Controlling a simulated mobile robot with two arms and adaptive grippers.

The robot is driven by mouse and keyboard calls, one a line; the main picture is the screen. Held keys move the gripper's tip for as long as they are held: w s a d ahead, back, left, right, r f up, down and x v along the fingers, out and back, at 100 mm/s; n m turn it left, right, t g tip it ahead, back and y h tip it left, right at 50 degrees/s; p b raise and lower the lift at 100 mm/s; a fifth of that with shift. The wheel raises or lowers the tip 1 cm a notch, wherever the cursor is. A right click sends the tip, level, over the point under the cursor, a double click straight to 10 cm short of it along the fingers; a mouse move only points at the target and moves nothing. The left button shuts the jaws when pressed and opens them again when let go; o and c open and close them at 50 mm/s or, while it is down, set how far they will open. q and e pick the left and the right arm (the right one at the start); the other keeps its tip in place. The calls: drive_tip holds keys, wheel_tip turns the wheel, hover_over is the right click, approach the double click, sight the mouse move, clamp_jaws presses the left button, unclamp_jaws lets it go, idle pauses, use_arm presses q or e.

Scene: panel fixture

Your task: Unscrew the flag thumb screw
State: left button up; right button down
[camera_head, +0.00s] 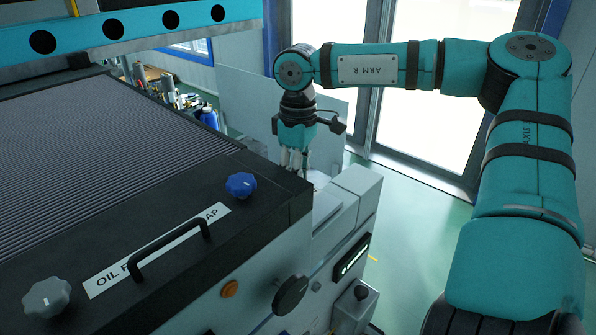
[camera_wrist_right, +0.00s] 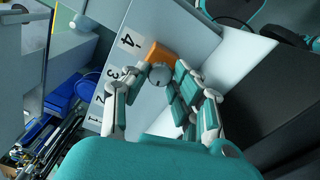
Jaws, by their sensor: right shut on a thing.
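In the right wrist view, the flag thumb screw shows as a round grey head (camera_wrist_right: 161,72) with an orange flag-like piece (camera_wrist_right: 157,51) against it. It sits at a pale panel (camera_wrist_right: 205,35) marked with the numbers 1 to 4. My right gripper (camera_wrist_right: 162,76) is shut on the thumb screw, with its white and teal fingers on either side of the grey head. In the head view, my right gripper (camera_head: 292,158) points down behind the far corner of the black-topped machine. Its fingertips and the screw are hidden there. My left gripper is out of view.
The machine top carries a blue knob (camera_head: 241,185), a grey knob (camera_head: 47,298) and a black handle (camera_head: 170,248). An orange button (camera_head: 229,288) and a black round knob (camera_head: 290,295) are on its side. Cluttered tools stand behind; green floor (camera_head: 425,255) is clear at right.

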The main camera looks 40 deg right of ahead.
drive_tip(key=c, duration=1.1)
unclamp_jaws()
wheel_tip(320, 180, up, 12)
